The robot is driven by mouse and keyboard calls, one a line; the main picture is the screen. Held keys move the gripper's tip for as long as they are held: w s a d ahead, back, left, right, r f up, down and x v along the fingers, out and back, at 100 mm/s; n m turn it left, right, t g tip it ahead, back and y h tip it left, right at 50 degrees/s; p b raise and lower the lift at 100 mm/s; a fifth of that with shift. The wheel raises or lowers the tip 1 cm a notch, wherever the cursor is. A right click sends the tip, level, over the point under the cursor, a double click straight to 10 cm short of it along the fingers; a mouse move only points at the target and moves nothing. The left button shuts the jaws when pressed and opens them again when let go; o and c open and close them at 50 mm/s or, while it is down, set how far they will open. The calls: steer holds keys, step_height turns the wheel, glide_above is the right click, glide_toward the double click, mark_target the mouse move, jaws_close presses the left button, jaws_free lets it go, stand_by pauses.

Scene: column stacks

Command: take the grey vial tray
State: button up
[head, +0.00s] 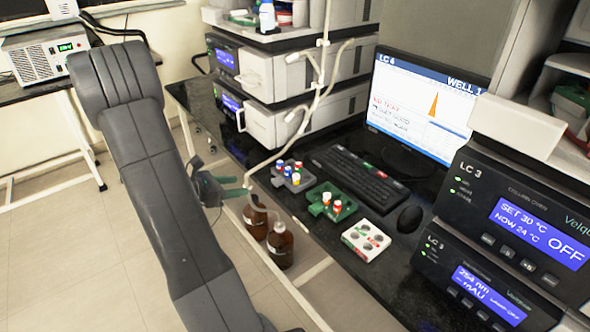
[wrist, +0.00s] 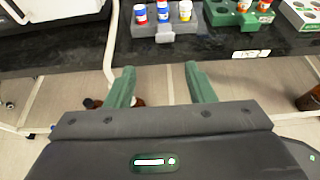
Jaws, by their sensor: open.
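The grey vial tray (head: 289,182) stands near the front edge of the dark bench in the head view, with red, blue, white and yellow vials in it. My gripper (head: 246,190) is off the bench's front edge, to the left of the tray in the head view. In the wrist view my gripper (wrist: 160,76) has its two green fingers apart with nothing between them, short of the tray.
Brown bottles (head: 279,245) stand below the bench edge. A keyboard (head: 359,178), a monitor (head: 420,100) and a white tube (head: 318,92) are near.

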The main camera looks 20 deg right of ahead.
glide_toward(274, 182)
steer(key=x, duration=0.4)
steer(key=shift+w+a+f, duration=0.1)
steer(key=shift+w+f, duration=0.15)
steer(key=shift+w, duration=0.1)
steer(key=shift+s+x, duration=0.15)
steer(key=shift+x, duration=1.2)
steer(key=shift+s+x, duration=0.15)
steer(key=shift+x, duration=1.15)
steer(key=shift+r, duration=0.15)
steer(key=c, duration=0.9)
